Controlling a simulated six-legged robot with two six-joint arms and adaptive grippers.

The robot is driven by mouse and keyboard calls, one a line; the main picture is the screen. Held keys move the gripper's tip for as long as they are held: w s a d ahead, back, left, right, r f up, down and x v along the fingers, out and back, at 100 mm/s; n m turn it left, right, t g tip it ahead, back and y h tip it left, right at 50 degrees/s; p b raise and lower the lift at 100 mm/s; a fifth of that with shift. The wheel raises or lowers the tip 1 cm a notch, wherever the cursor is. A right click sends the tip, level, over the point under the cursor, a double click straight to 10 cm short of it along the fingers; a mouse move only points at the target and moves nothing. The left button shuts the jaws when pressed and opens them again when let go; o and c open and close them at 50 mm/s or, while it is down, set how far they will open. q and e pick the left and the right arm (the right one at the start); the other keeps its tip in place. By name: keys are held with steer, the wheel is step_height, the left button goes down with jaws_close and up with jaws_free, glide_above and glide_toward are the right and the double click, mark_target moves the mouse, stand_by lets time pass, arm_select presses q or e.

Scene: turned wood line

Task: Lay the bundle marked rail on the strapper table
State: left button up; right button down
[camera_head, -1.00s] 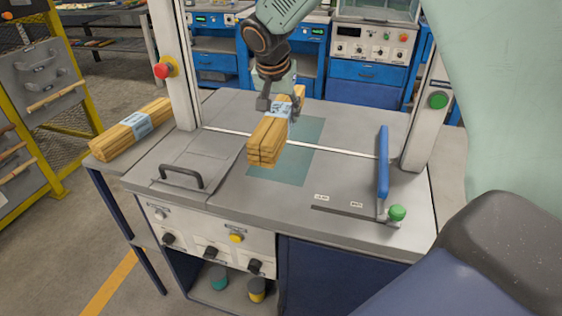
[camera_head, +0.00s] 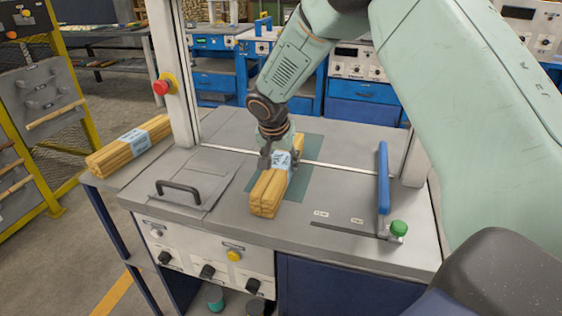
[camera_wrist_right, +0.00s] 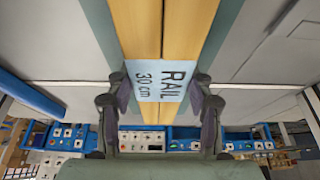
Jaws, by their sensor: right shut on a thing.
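The bundle of wood strips (camera_head: 268,188) has a pale blue label that reads "RAIL 30 cm" in the right wrist view (camera_wrist_right: 160,82). My right gripper (camera_head: 280,158) is shut on this bundle around its label, with a finger on each side. The bundle lies level over the teal patch (camera_head: 299,183) of the grey strapper table (camera_head: 335,200), its near end past the patch's edge. It is at or very near the surface; I cannot tell if it touches. My left gripper is out of view.
Another labelled bundle (camera_head: 128,145) lies on a side shelf at the left. A frame post with a red button (camera_head: 160,87) stands at the table's left. A blue lever (camera_head: 383,178) and green knob (camera_head: 398,228) are at the right. A black handle (camera_head: 178,190) sits left.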

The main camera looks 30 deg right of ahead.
steer(key=shift+w, duration=0.15)
steer(key=c, duration=1)
jaws_free()
steer(key=shift+f, duration=0.1)
steer(key=o, duration=0.4)
steer(key=shift+s, duration=0.25)
steer(key=shift+o, duration=0.4)
steer(key=shift+w, duration=0.1)
steer(key=p+v, duration=0.2)
steer(key=v, duration=1)
